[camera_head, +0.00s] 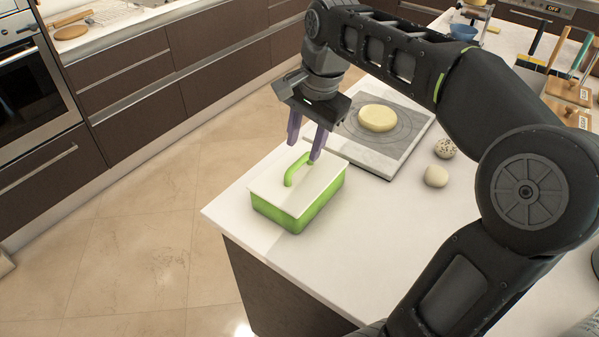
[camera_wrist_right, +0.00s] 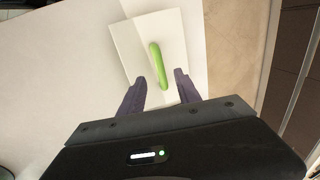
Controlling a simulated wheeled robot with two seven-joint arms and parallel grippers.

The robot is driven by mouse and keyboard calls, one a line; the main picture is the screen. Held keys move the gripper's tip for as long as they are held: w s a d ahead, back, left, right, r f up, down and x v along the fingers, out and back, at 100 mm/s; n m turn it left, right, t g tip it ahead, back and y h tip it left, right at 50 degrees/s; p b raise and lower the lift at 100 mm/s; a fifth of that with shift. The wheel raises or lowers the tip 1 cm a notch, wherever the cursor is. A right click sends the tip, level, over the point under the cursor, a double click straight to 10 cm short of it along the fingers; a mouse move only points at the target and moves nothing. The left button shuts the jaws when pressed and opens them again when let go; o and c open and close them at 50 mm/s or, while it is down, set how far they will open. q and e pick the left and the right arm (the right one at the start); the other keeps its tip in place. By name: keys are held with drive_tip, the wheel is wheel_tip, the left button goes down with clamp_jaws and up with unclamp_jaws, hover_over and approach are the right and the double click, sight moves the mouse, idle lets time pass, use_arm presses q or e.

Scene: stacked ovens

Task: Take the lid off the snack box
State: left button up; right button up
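The snack box (camera_head: 318,207) is green and stands on the white counter near its left corner. Its white lid (camera_head: 275,184) is on top, with a raised green handle (camera_head: 291,174). My right gripper (camera_head: 303,151) is open above the lid, its purple fingers pointing down and apart. In the head view one finger overlaps the far end of the handle; I cannot tell whether it touches. In the right wrist view, the handle (camera_wrist_right: 158,66) lies ahead of the gap between the fingers (camera_wrist_right: 164,82), and nothing is held. My left gripper is not in view.
A grey cooking plate (camera_head: 407,123) with a round pale yellow item (camera_head: 377,118) is behind the box. A speckled ball (camera_head: 445,148) and a pale ball (camera_head: 436,176) sit to the right. The counter right of the box is bare; its edge is close on the left.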

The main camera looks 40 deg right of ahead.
sight(301, 160)
drive_tip(key=shift+f, duration=0.1)
drive_tip(key=f, duration=0.2)
drive_tip(key=w+f, duration=0.1)
drive_tip(key=f, duration=0.2)
drive_tip(key=shift+w, duration=0.1)
drive_tip(key=shift+r, duration=0.1)
drive_tip(key=shift+c, duration=0.4)
clamp_jaws()
idle(0.4)
